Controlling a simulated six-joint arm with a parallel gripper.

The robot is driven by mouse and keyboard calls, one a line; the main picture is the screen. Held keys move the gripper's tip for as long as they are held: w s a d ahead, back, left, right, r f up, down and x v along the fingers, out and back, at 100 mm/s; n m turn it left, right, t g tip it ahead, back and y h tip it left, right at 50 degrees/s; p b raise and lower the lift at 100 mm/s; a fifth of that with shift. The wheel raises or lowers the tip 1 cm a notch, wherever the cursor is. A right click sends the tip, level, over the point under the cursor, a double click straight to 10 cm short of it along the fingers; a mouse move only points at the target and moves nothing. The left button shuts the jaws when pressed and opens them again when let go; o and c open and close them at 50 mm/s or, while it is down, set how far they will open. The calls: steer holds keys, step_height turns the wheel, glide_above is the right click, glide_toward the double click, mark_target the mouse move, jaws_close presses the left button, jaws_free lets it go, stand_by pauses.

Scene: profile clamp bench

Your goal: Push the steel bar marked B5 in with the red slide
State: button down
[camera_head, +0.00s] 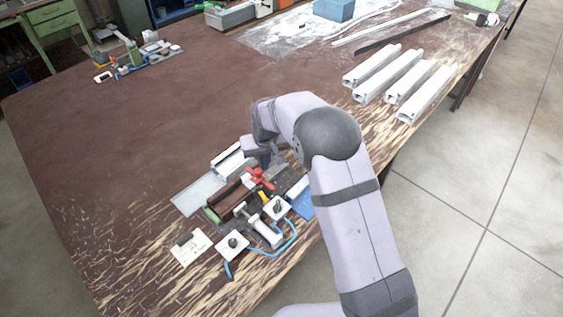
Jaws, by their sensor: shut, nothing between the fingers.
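The clamp fixture (228,212) stands on the near part of the brown bench. A small red part (259,179), which looks like the red slide, sits at its middle. A pale metal profile (228,156) lies at the fixture's far side. No B5 mark can be read, so I cannot tell which piece is the steel bar. My gripper (262,160) is over the far side of the fixture, just beyond the red part. It is shut and looks empty. My wrist partly hides the fingertips, and I cannot tell whether they touch anything.
Several white profiles (372,67) lie at the bench's right edge. White plates with black knobs (233,245) and a blue hose (268,254) are at the fixture's near side. A small card (191,247) lies left. The bench's left middle (120,130) is clear.

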mark_target(257, 172)
steer(key=shift+s+a, duration=0.9)
steer(key=shift+s, duration=0.05)
stand_by(1.1)
steer(key=shift+s+a+f, duration=0.15)
steer(key=shift+s+a, duration=0.1)
steer(key=shift+s, duration=0.05)
stand_by(0.9)
steer(key=shift+w+r+p, duration=0.25)
steer(key=shift+r+p, duration=0.35)
steer(key=shift+r, duration=0.2)
steer(key=shift+p+v, duration=0.7)
steer(key=shift+v, duration=0.5)
steer(key=shift+w+d+r+p, duration=0.15)
steer(key=shift+w+r+p, duration=0.3)
steer(key=shift+r, duration=0.1)
steer(key=shift+w+d+r+p, duration=0.1)
steer(key=shift+r+p, duration=0.3)
steer(key=shift+r, duration=0.15)
steer(key=shift+w+d+r+p, duration=0.1)
steer(key=shift+r+p, duration=0.3)
steer(key=shift+r, duration=0.2)
steer(key=shift+s+d, duration=0.1)
